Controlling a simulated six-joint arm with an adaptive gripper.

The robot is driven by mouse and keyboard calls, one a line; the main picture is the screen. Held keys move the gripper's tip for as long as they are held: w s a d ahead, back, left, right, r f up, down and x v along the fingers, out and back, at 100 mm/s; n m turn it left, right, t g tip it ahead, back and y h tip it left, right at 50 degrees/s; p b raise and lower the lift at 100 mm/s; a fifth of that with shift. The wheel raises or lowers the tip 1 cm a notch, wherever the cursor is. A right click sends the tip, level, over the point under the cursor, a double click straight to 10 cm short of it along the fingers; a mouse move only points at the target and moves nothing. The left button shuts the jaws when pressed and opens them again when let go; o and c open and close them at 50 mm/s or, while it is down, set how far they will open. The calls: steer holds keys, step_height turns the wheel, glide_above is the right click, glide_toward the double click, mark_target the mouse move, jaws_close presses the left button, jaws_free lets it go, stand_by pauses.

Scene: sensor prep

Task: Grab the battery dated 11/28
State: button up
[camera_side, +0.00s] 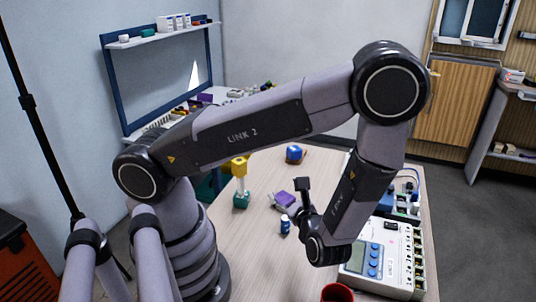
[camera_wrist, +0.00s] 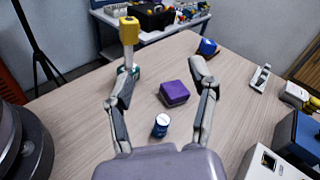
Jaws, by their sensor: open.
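A small blue cylinder with a white top (camera_wrist: 161,125) stands upright on the table, between my fingers and close to the palm in the wrist view. It also shows in the side view (camera_side: 285,225). It looks like a small battery or bottle, and no date can be read on it. My gripper (camera_wrist: 163,68) is open and empty, with its fingers spread wide; in the side view my gripper (camera_side: 303,200) is low over the table, partly hidden by my wrist. A purple block (camera_wrist: 174,92) lies beyond the cylinder. No 11/28 marking is legible anywhere.
A yellow-topped post on a teal base (camera_wrist: 129,30) stands near my left finger. A blue item with an orange part (camera_wrist: 207,46) lies farther back. A white instrument box (camera_side: 385,258) and a red cup (camera_side: 337,292) are at the right and front. Mid-table has free room.

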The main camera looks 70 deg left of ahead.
mark_target(284, 222)
steer(key=f+m+t+h, duration=0.1)
steer(key=f+m+t, duration=0.2)
steer(key=f+m, duration=0.1)
steer(key=s+f+m+t+h, duration=0.1)
steer(key=f+m+t, duration=0.3)
steer(key=f, duration=0.1)
steer(key=f+m+t+h, duration=0.1)
steer(key=f+m+t, duration=0.2)
steer(key=f+m, duration=0.1)
steer(key=shift+s+f, duration=0.4)
steer(key=shift+f, duration=0.15)
steer(key=shift+a+f+t, duration=0.1)
steer(key=shift+f+t, duration=0.1)
steer(key=shift+t, duration=0.2)
steer(key=shift+w+a, duration=0.2)
steer(key=shift+a, duration=0.05)
steer(key=shift+x, duration=3.3)
steer(key=shift+f, duration=0.1)
jaws_close()
